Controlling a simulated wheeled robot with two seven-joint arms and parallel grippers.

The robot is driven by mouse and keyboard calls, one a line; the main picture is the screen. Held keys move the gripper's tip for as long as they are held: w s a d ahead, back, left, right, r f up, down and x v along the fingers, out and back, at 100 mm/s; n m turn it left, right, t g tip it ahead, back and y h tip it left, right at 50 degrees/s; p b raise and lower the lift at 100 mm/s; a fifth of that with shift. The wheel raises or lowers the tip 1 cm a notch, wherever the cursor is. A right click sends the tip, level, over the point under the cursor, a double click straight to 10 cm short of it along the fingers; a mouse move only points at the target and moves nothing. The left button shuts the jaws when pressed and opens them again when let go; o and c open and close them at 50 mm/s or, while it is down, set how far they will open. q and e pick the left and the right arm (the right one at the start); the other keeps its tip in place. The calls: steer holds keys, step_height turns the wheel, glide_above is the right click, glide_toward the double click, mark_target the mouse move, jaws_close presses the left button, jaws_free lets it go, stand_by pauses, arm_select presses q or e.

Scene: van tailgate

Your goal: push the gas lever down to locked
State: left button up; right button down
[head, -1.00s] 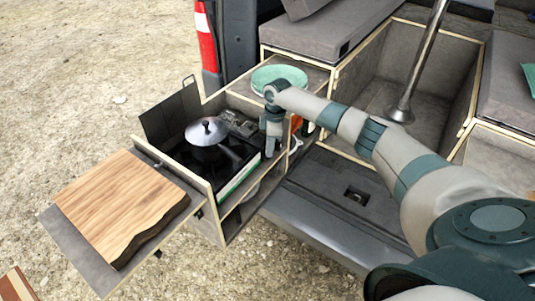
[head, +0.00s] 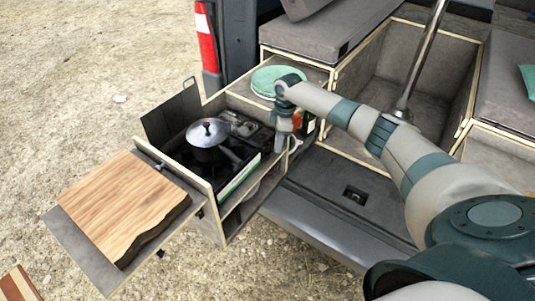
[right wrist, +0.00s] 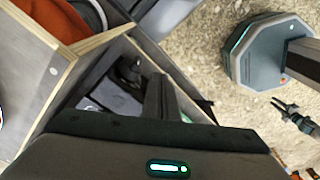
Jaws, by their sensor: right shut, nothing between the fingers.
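I cannot make out the gas lever in either view; it may be hidden or too small. The gas stove (head: 240,168) sits in the pulled-out kitchen box, with a lidded pot (head: 208,134) on it. My right gripper (head: 281,148) points down at the box's right side, beside the stove. Its lower end is partly hidden behind the box wall. In the right wrist view its dark fingers (right wrist: 165,98) are shut and empty, over a narrow compartment. A small dark shape at that view's right edge looks like my left gripper (right wrist: 284,105); its jaw state is unclear.
Wooden walls (right wrist: 85,45) edge the compartment closely. A red-orange item (head: 309,122) stands right of my right gripper. Green plates (head: 272,80) lie behind it. A wooden board (head: 125,205) lies on the front-left shelf. Gravel ground (head: 60,80) is open at left.

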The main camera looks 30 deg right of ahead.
step_height(320, 180, up, 16)
steer(key=d+b, duration=0.1)
steer(key=b, duration=0.3)
steer(key=shift+s+d, duration=0.25)
steer(key=shift+s, duration=0.15)
steer(key=shift+f, duration=0.1)
